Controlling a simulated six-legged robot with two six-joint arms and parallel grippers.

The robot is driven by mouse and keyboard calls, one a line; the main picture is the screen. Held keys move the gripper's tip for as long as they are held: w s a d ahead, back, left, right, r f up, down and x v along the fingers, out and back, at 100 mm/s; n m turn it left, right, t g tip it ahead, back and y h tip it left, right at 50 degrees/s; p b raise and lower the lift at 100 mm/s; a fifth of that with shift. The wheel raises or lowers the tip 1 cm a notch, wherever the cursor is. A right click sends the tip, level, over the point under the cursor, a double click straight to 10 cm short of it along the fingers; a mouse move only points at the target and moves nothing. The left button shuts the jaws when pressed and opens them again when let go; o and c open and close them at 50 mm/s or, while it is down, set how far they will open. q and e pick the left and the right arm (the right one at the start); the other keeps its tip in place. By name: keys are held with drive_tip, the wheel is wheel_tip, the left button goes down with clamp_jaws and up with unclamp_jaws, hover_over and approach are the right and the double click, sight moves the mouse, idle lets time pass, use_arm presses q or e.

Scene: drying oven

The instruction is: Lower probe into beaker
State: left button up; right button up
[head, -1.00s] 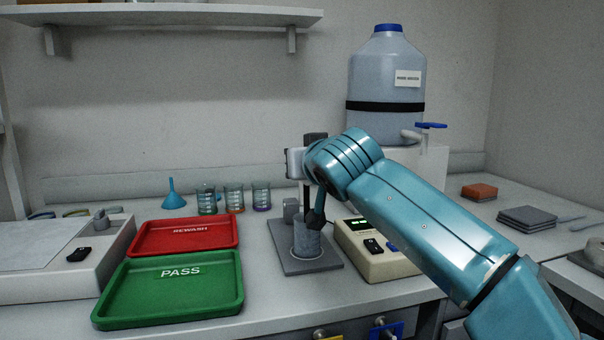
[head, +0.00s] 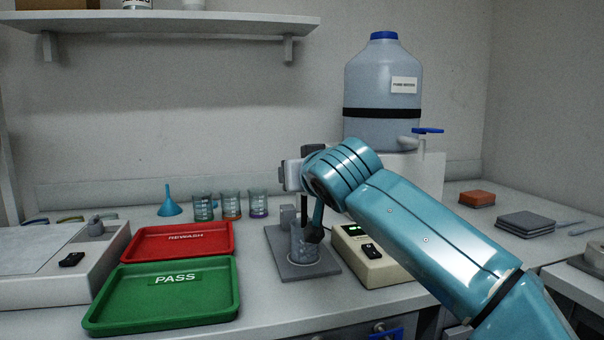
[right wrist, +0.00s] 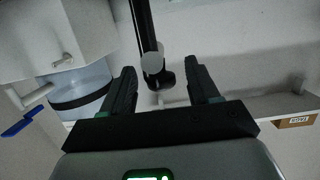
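The clear beaker (head: 299,248) stands upright on the grey base plate (head: 289,270) of a stand with a dark post (head: 314,152) and a pale head piece (head: 292,175). The probe cannot be made out in the head view; my arm covers that area. My right gripper (head: 314,235) points down in front of the beaker's right side. In the right wrist view the right gripper (right wrist: 160,68) is open, with a dark rod and a round grey knob (right wrist: 152,62) showing between its spread fingers. I cannot tell whether the fingers touch them. My left gripper is out of view.
A beige meter (head: 370,262) stands right of the stand. The red tray (head: 180,255) and green tray (head: 170,300) lie to the left. Several small beakers (head: 231,205) and a blue funnel (head: 168,207) stand behind. A large water bottle (head: 383,90) is at the back.

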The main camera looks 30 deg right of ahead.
drive_tip(key=v, duration=1.6)
drive_tip(key=shift+s, duration=0.25)
